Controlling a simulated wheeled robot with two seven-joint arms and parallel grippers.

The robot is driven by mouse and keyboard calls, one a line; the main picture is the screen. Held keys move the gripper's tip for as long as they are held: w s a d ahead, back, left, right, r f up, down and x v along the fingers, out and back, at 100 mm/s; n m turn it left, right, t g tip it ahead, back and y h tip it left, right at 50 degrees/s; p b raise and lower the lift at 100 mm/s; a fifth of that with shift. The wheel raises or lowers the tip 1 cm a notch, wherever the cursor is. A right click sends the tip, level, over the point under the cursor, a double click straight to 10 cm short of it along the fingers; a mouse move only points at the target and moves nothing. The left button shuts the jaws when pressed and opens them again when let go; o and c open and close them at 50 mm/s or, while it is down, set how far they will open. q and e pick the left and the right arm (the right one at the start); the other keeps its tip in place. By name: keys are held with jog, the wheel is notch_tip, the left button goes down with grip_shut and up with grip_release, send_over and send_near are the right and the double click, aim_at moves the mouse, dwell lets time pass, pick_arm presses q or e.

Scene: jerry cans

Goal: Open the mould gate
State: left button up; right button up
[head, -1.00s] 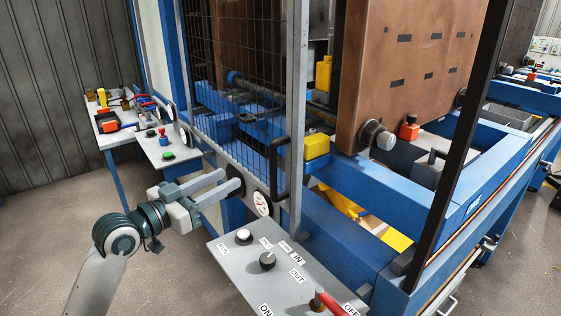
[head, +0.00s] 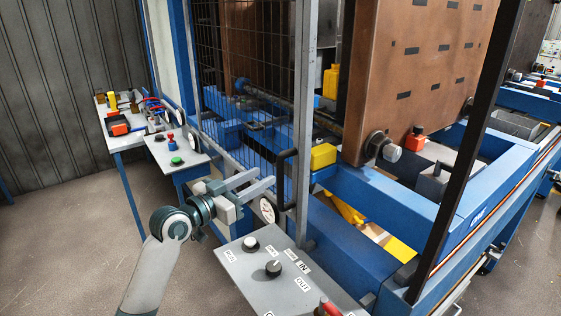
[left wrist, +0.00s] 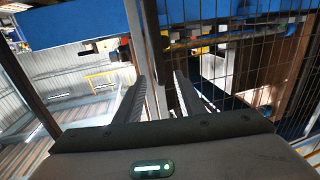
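The mould gate is a black wire-mesh panel (head: 250,70) with a grey upright frame post (head: 305,110). A black bar handle (head: 287,180) stands on it beside the post. My left gripper (head: 266,179) is open, its two grey fingers pointing at the handle from the left. The fingertips look close to the handle; I cannot tell whether they touch it. In the left wrist view the fingers (left wrist: 157,80) are spread, with a grey upright showing between them and the mesh to the right. My right gripper is out of view.
A grey control panel (head: 285,280) with knobs and a red handle stands just below my left gripper. Side tables (head: 175,150) with buttons and tools stand to the left. Behind the gate are blue machine beams (head: 385,200) and a brown mould plate (head: 420,75). Floor is open at left.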

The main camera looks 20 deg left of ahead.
aim_at(278, 168)
pick_arm(q)
jog(key=p+x, duration=0.2)
jog(key=x, duration=0.6)
jog(key=shift+w+d+p, duration=0.15)
jog(key=shift+w+p, duration=0.15)
jog(key=shift+p, duration=0.1)
grip_shut()
